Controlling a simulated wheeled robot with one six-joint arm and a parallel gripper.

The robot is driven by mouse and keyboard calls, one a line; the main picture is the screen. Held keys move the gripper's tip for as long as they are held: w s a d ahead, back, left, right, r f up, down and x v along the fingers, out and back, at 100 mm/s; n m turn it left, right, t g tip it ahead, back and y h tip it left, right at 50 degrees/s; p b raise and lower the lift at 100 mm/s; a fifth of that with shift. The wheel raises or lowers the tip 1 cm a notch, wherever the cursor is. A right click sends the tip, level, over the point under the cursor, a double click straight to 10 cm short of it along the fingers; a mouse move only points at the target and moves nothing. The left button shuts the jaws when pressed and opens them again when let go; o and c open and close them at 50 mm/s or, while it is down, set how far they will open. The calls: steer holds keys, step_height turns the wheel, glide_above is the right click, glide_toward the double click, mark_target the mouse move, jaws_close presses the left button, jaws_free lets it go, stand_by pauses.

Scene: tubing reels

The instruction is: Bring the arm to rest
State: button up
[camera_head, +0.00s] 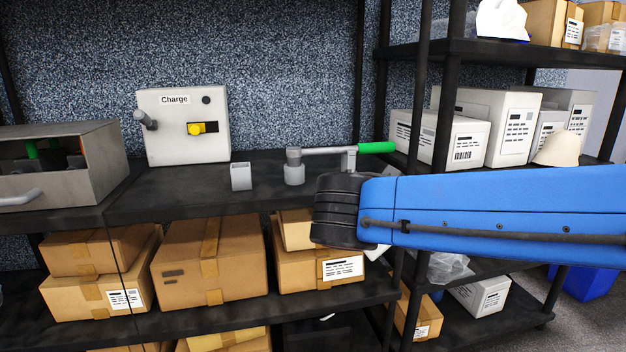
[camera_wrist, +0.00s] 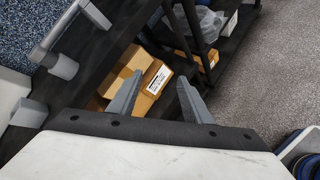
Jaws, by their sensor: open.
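My arm (camera_head: 490,215) reaches in from the right in the head view, blue with a black joint (camera_head: 340,210) at its left end. That joint is in front of the shelf edge. My gripper is mostly hidden behind the arm in the head view. In the wrist view my gripper (camera_wrist: 158,76) shows two grey fingers spread apart with nothing between them. Beyond the fingers lie a cardboard box and the lower shelf.
A lever with a green handle (camera_head: 377,148) stands on the shelf just above my arm. Cardboard boxes (camera_head: 210,262) fill the lower shelf. Dark rack posts (camera_head: 419,90) stand close behind my arm.

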steer(key=s+d+f+m+g, duration=0.2)
steer(key=s+d+f+m, duration=0.25)
steer(key=d, duration=0.25)
steer(key=s+d+f+m+g, duration=0.2)
steer(key=s+d+f+m, duration=0.2)
steer(key=d+m, duration=0.3)
steer(key=s+d+f+m+g+y, duration=0.1)
steer(key=s+d+f+m, duration=0.1)
steer(key=s+m, duration=0.4)
steer(key=s+d+f+m+g+y, duration=0.1)
steer(key=s+d+f+m+y, duration=0.1)
steer(key=s+f+m, duration=0.3)
steer(key=shift+s+d+f+m+y, duration=0.25)
steer(key=shift+s+f+m+y, duration=0.1)
steer(key=shift+m, duration=0.5)
stand_by(1.1)
